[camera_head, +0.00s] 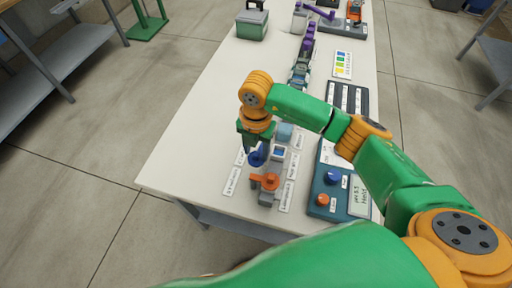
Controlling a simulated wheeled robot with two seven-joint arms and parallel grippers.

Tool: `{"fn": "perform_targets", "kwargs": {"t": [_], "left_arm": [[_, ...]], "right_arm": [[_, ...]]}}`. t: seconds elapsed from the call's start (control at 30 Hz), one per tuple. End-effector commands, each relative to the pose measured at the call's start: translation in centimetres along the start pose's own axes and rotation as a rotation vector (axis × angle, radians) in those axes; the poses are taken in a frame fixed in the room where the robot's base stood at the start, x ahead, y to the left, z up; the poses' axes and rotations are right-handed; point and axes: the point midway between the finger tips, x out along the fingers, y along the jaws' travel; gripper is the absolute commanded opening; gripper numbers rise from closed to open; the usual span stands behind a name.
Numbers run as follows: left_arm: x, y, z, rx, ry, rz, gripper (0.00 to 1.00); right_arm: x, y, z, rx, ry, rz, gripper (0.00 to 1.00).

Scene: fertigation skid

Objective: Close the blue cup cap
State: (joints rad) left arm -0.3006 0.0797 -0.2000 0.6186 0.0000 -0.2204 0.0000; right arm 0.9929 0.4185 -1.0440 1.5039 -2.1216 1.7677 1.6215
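The blue cup cap (258,157) is a small round blue piece, tilted, among the fittings near the table's front edge. My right gripper (256,146) points down directly over it, with its dark green fingers at or just above the cap. Whether the fingers touch or grip the cap cannot be told. The cup under the cap is mostly hidden. An orange cap (265,181) on a grey body sits just in front of the blue cap. My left gripper is not in view.
White label strips lie around the fittings. A control box with a blue knob (332,177) and an orange knob (322,200) stands to the right. A grey-green box (252,24) and purple-handled parts (308,42) are farther back. The table's left side (200,130) is clear.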

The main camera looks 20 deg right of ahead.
Motion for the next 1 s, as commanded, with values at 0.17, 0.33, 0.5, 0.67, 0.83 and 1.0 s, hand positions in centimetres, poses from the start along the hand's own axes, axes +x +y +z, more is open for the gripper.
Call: {"fn": "perform_targets", "kwargs": {"t": [0.17, 0.33, 0.5, 0.67, 0.83, 1.0], "left_arm": [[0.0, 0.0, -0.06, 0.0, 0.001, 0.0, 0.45], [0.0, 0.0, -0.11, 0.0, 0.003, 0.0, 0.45], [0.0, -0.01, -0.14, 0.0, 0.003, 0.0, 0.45], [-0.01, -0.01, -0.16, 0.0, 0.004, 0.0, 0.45], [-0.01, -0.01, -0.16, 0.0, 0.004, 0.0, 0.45], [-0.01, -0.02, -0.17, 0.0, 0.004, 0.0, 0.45]], "right_arm": [[-0.03, 0.01, 0.0, 0.0, 0.0, 0.0, 0.0], [-0.05, 0.01, 0.0, 0.0, 0.0, 0.0, 0.0], [-0.06, 0.02, 0.01, 0.0, 0.0, 0.001, 0.0], [-0.07, 0.03, 0.02, 0.0, -0.001, 0.001, 0.0], [-0.08, 0.03, 0.03, 0.0, -0.001, 0.001, 0.0], [-0.1, 0.04, 0.04, 0.001, -0.001, 0.002, 0.0]]}}
